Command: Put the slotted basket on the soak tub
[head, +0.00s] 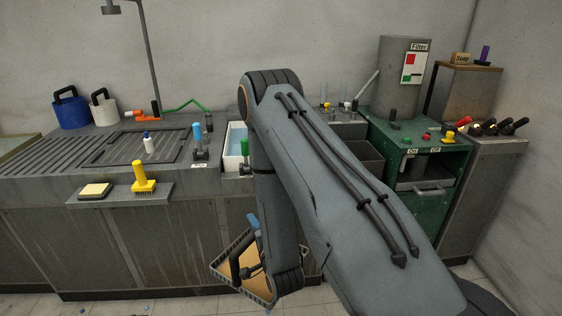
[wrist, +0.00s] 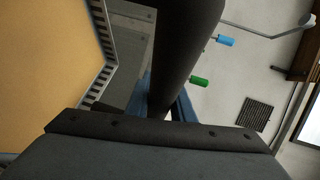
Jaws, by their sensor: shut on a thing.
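The slotted basket (head: 247,288) is a tan tray with a slotted grey rim and a dark handle. It hangs tilted in front of the bench, low in the head view and partly hidden by my arm. In the wrist view its tan floor and slotted rim (wrist: 104,45) fill the left side. My gripper (head: 249,246), with blue fingers, is shut on the dark handle; the fingers also show in the wrist view (wrist: 165,108). The soak tub (head: 235,138), white-walled with pale blue inside, is set in the bench behind my arm, which hides its right part.
Blue-topped (head: 197,132) and green-topped (head: 244,148) upright fittings stand by the tub. A yellow brush (head: 143,177) and a pad (head: 95,190) lie on the front ledge. A green machine (head: 425,165) stands right. My arm hides part of the bench.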

